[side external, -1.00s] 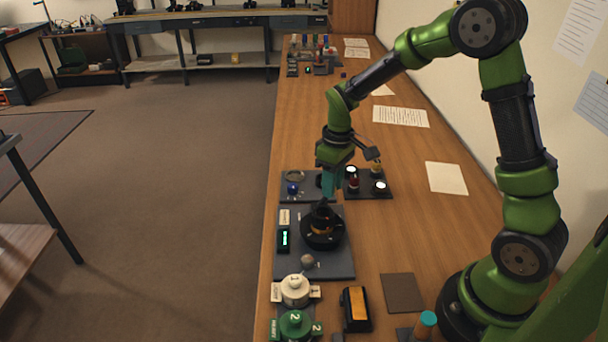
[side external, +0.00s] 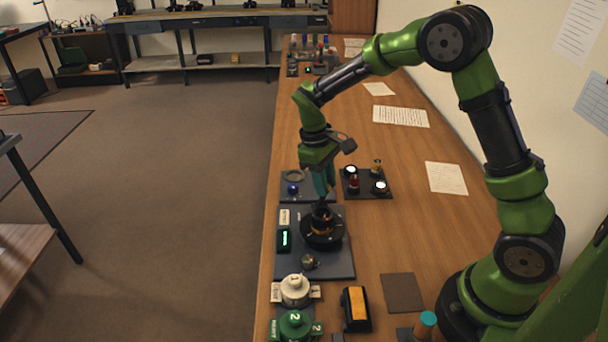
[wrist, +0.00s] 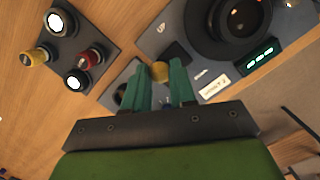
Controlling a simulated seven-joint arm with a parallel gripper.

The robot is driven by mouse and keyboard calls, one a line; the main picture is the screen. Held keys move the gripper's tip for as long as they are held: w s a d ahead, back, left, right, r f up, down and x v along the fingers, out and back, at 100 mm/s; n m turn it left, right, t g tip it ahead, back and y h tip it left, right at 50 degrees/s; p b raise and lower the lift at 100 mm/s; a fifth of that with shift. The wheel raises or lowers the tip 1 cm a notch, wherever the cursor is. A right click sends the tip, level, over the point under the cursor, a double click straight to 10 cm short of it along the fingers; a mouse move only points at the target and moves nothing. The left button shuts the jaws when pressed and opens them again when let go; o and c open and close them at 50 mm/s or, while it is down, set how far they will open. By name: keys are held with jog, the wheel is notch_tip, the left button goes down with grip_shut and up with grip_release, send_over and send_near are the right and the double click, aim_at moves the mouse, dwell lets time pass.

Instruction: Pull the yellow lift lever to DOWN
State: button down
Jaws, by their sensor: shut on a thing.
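My gripper (side external: 324,190) is low over the far end of the grey lens station (side external: 344,264). In the wrist view its two teal fingers (wrist: 162,66) are shut on the yellow lever knob (wrist: 160,73), one on each side. An UP label is printed on the plate beyond the knob. The lever's shaft is hidden in the wrist view, and I cannot make out the lever in the side view. The black round lens mount (side external: 322,235) stands on the station just nearer the camera than the fingers.
A lit green display (side external: 285,240) sits on the station's left side. A dark tray (side external: 379,192) with lit round pads and small cylinders lies to the right of my gripper. White (side external: 295,290) and green (side external: 296,325) numbered pots stand nearer the camera.

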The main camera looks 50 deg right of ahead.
aim_at(321, 198)
jog(key=w+a+g+h, duration=0.2)
jog(key=g+h, duration=0.1)
jog(key=shift+w+a+f, duration=0.15)
jog(key=shift+w+f, duration=0.05)
jog(key=shift+w+a+f+g+h, duration=0.25)
jog(key=shift+w+a+g+h, duration=0.15)
jog(key=shift+g+h, duration=0.35)
jog(key=shift+w+a+f+g+h, duration=0.2)
jog(key=shift+w+a+g+h, duration=0.2)
jog(key=shift+g+h, duration=0.35)
jog(key=c, duration=0.9)
grip_release()
